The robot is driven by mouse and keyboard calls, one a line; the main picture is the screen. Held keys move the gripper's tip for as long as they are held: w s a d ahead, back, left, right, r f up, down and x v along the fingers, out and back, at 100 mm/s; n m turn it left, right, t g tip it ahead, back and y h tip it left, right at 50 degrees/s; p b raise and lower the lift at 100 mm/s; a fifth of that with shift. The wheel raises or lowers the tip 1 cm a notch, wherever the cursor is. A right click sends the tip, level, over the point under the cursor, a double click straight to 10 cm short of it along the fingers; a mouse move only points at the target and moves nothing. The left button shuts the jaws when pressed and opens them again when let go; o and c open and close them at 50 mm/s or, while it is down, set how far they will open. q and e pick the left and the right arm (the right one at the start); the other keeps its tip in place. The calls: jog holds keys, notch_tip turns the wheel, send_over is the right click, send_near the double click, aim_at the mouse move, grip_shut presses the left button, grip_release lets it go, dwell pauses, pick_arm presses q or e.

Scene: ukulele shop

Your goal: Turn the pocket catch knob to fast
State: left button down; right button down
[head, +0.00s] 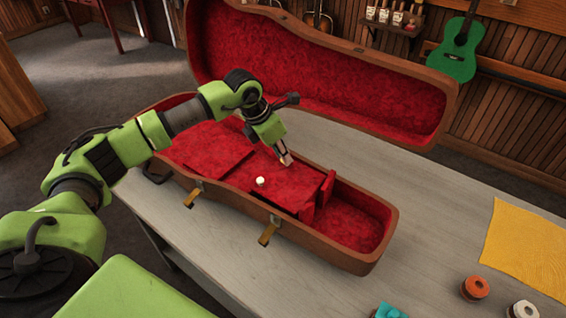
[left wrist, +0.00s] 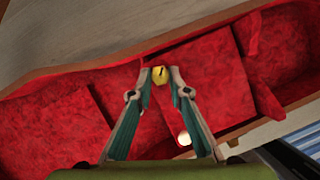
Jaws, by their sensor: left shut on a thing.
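An open instrument case (head: 345,262) with red plush lining lies on the table. Inside it, a red pocket lid (head: 285,185) covers the middle, and it also shows in the left wrist view (left wrist: 178,108). My left gripper (head: 287,160) reaches down to the far side of this lid. In the left wrist view my left gripper (left wrist: 159,78) is shut on a small yellow catch knob (left wrist: 160,74) with a dark mark on it. The knob's mark is too small to read, and the fingers hide the knob in the head view. My right gripper is not in view.
A small white ball-shaped knob (head: 260,181) sits on the lid's near side. The raised case lid (head: 330,70) stands behind. Brass latches (head: 268,232) stick out in front. A yellow cloth (head: 527,247) and small round containers (head: 475,288) lie on the table (head: 430,230) at right.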

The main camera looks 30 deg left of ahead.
pick_arm(q)
jog(key=m+b, duration=0.1)
jog(key=m, duration=0.1)
jog(key=m+g+h+b, duration=0.1)
jog(key=m+b, duration=0.1)
jog(key=shift+w+a+m, duration=0.2)
jog(key=shift+m, duration=0.1)
jog(key=m+g, duration=0.1)
jog(key=m, duration=0.1)
jog(key=m+h+b, duration=0.1)
jog(key=m, duration=0.1)
jog(key=shift+w+m+g+b, duration=0.15)
jog(key=shift+m+g+b, duration=0.15)
jog(key=shift+m+g, duration=0.1)
jog(key=c, duration=1.9)
grip_release()
jog(key=shift+a, duration=0.1)
jog(key=shift+r, duration=0.1)
jog(key=v, duration=1.1)
jog(key=shift+a+r, duration=0.25)
jog(key=shift+r, duration=0.1)
